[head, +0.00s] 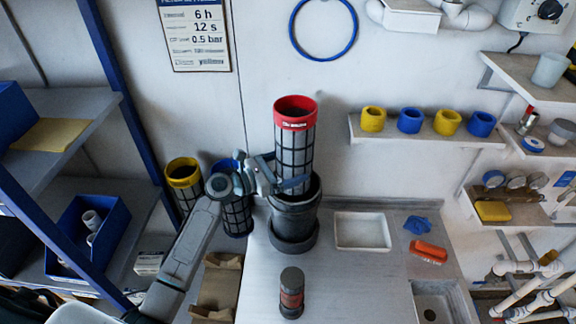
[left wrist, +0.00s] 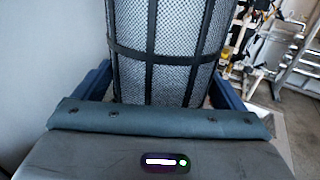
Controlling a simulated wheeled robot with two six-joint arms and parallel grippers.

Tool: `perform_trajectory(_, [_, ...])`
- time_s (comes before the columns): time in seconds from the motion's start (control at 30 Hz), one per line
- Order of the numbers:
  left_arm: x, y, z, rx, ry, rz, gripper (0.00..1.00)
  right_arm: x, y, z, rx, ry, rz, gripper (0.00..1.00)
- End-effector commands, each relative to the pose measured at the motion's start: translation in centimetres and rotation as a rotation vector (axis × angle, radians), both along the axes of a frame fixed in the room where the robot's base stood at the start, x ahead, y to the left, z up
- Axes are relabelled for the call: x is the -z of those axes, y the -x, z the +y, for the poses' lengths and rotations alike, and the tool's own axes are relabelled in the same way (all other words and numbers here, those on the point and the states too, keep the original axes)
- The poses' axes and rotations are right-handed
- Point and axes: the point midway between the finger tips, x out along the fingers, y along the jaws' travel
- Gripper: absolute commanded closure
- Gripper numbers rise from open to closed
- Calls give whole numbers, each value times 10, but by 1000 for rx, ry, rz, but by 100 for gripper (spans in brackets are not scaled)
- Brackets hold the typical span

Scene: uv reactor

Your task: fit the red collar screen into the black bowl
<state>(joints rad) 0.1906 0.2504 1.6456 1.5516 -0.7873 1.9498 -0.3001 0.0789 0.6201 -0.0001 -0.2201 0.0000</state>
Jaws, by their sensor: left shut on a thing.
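The red collar screen (head: 294,150) is an upright mesh cylinder with a red ring at its top. Its lower end is at the mouth of the black bowl (head: 295,225), which stands on the grey bench. Whether the screen is seated in the bowl or just above it I cannot tell. My left gripper (head: 281,184) is shut on the screen's lower part, from the left. In the left wrist view the mesh of the red collar screen (left wrist: 165,50) stands between the blue fingers; its collar is out of that view. My right gripper is not in view.
A yellow-collared screen (head: 184,180) and a blue-collared screen (head: 236,210) stand left of the bowl. A dark cylinder (head: 291,293) stands in front. A white tray (head: 362,231), a blue cloth (head: 417,225) and an orange item (head: 428,252) lie right. The bench's front middle is mostly clear.

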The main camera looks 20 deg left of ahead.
Motion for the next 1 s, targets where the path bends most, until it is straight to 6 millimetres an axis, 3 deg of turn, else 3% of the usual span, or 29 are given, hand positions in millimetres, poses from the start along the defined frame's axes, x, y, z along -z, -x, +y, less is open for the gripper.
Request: perform_trajectory(1.0, [26, 0, 0, 0, 1, -1, 39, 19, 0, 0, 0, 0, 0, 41])
